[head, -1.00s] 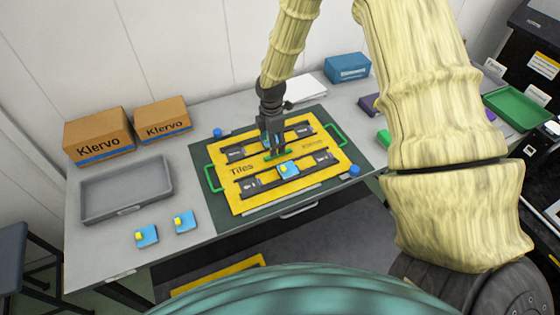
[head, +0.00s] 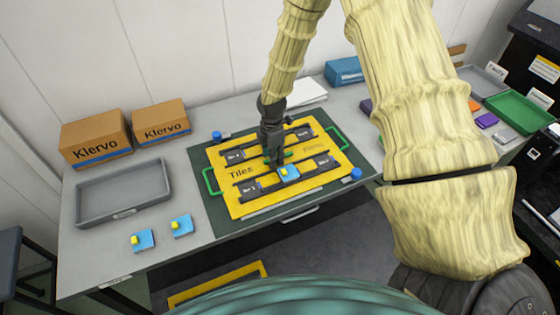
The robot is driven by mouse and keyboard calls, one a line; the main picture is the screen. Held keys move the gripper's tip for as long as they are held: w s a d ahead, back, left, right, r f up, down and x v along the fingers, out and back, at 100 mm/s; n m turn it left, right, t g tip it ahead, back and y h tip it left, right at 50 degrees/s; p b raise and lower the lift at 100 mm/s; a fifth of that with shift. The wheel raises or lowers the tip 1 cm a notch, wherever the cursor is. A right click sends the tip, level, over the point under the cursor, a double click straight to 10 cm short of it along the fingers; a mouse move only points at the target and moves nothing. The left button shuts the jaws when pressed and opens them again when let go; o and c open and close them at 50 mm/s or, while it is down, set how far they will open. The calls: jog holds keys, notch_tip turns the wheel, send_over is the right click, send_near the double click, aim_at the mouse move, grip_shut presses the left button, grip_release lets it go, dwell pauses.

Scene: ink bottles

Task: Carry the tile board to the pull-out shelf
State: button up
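The yellow tile board (head: 232,204), marked "Tiles", lies flat on a dark green mat (head: 216,217) on the table. It has green handles at its left (head: 211,181) and right (head: 338,136) ends, and a green piece near its middle. My gripper (head: 273,160) points down over the board's middle, at the green piece. Its fingertips are small and partly hidden, so I cannot tell whether they grip it. A handle (head: 300,214) shows at the table's front edge; I cannot tell whether it belongs to the pull-out shelf.
Two blue tiles (head: 143,240) (head: 181,226) lie at front left, before a grey tray (head: 123,213). Two Klervo boxes (head: 95,139) (head: 160,122) stand behind. Blue knobs (head: 217,136) (head: 356,174) flank the board. A yellow-edged area (head: 218,284) lies below the table.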

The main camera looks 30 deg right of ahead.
grip_shut()
jog(key=shift+r, duration=0.1)
jog(key=shift+r, duration=0.1)
jog(key=shift+r+p, duration=2.2)
jog(key=shift+r, duration=0.7)
